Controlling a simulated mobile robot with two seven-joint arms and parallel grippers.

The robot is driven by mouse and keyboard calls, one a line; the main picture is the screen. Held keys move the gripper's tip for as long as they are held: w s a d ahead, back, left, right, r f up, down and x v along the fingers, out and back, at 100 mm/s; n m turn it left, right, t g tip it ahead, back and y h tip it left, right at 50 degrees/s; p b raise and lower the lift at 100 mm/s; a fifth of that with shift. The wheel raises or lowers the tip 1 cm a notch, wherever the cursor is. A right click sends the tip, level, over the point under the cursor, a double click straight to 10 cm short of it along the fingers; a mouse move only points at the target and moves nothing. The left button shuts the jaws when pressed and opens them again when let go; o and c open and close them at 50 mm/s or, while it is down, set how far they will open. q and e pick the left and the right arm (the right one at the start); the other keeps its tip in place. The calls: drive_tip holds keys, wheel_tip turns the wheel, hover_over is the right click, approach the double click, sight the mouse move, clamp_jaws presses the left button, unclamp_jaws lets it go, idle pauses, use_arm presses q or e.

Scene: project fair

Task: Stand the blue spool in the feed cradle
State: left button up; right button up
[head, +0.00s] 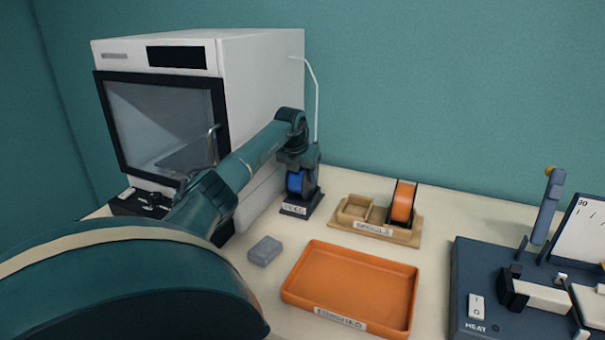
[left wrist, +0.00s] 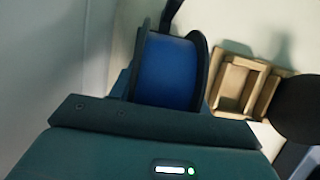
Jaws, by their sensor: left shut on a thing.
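The blue spool (head: 295,182) has dark flanges and is upright at the feed cradle (head: 296,210), a small dark stand with a white label beside the white printer. My left gripper (head: 302,164) reaches in from above and is shut on the spool. The spool also fills the upper middle of the left wrist view (left wrist: 168,72). The gripper hides part of the spool, and I cannot tell whether the spool rests on the cradle. The fingertips are mostly hidden. My right gripper is not in view.
The white printer (head: 262,90) stands close left of the cradle, with a thin white tube above. A wooden spool rack (head: 405,238) holding an orange spool (head: 403,202) stands right. An orange tray (head: 350,280), a grey block (head: 265,250) and a dark blue heat machine (head: 470,270) are nearer.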

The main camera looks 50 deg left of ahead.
use_arm(q)
drive_tip(key=shift+f, duration=0.5)
drive_tip(key=o, duration=1.2)
drive_tip(key=shift+o, duration=0.2)
